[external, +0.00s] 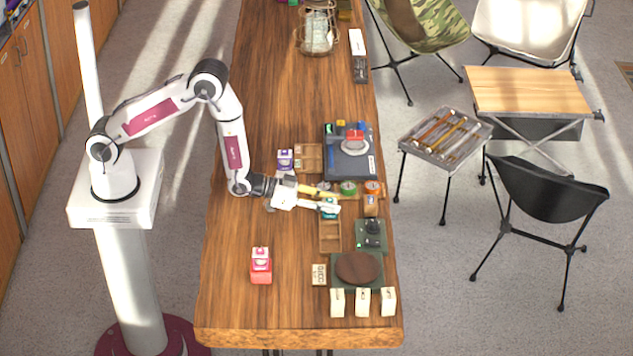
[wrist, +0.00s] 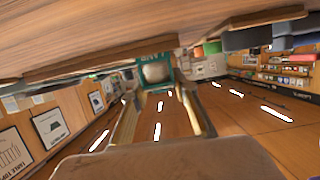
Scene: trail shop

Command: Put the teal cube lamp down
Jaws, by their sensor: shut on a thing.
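The teal cube lamp (external: 328,211) is small, with a pale round face that shows in the wrist view (wrist: 156,72). My gripper (external: 333,202) is shut on it, with a finger on either side of the lamp in the wrist view (wrist: 160,88). The gripper reaches sideways across the table from the left. The lamp shows at the far end of a divided wooden tray (external: 330,243); I cannot tell whether it touches the tray. The fingers hide part of the lamp in the external view.
A red-and-white cube (external: 261,268) stands alone to the left, and a purple-and-white cube (external: 285,160) stands farther back. Several round tins (external: 348,188) sit close behind the gripper. A dark device (external: 371,233) stands right of the tray. The table's left side is mostly clear.

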